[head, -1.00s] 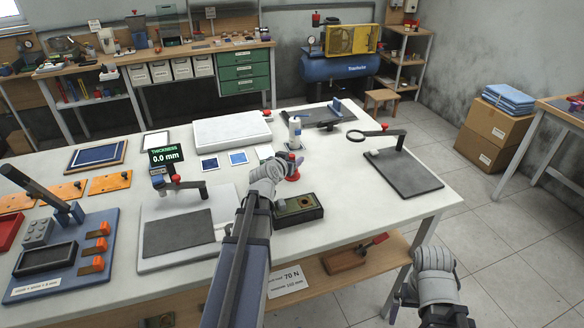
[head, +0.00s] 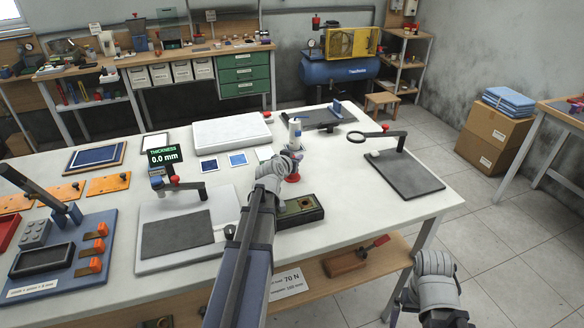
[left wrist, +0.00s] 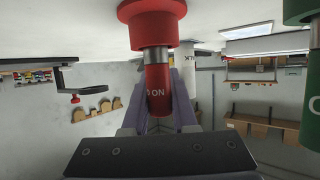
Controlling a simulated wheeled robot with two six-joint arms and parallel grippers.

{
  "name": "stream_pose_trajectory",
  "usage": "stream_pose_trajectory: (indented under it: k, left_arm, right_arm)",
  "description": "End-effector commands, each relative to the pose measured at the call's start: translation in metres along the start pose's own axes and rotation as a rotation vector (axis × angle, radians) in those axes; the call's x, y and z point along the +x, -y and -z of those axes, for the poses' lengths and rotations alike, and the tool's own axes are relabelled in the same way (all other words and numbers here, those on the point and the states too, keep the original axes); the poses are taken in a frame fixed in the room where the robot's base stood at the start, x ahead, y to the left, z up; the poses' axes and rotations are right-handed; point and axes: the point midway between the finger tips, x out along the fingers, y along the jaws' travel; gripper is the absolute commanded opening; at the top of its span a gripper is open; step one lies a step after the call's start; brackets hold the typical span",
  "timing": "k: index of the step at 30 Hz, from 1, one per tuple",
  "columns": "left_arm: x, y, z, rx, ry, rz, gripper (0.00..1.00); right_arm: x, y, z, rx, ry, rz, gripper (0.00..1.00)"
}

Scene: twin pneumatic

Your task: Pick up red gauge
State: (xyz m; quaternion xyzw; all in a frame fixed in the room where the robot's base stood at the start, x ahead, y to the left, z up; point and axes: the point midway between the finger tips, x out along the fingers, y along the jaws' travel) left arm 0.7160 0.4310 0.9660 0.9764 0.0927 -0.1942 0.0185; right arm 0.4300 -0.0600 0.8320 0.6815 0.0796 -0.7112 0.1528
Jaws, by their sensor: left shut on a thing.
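The red gauge (head: 292,178) is upright near the middle of the white table, its round red base showing just below my left gripper (head: 290,161). In the left wrist view, which is upside down, the red gauge (left wrist: 157,85) has a wide base, a metal neck and a red lettered body. My left gripper (left wrist: 158,92) is shut on that body, one finger on each side. I cannot tell whether the base touches the table. My right gripper is not clearly visible; only part of my right arm shows at the lower right in the head view.
A green gauge (left wrist: 310,65) is close by at the wrist view's right edge. A dark box (head: 300,211) lies in front. A magnifier stand (head: 405,172) is to the right.

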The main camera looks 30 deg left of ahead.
Motion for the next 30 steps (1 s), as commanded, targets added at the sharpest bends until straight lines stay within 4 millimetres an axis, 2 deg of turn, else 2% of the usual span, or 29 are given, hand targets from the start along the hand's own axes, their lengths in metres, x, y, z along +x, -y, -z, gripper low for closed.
stream_pose_trajectory:
  k: [20, 26, 30]
  left_arm:
    - [-0.002, 0.0, 0.004, 0.0, 0.0, 0.0, 0.0]
    - [-0.008, 0.0, 0.019, 0.0, 0.0, 0.0, 0.0]
    - [-0.015, 0.0, 0.036, 0.0, 0.0, 0.0, 0.0]
  right_arm:
    - [-0.004, 0.0, 0.0, 0.0, 0.0, 0.0, 1.0]
    - [-0.02, -0.002, -0.001, 0.0, 0.0, 0.0, 1.0]
    - [-0.039, -0.004, -0.002, 0.0, 0.0, 0.0, 1.0]
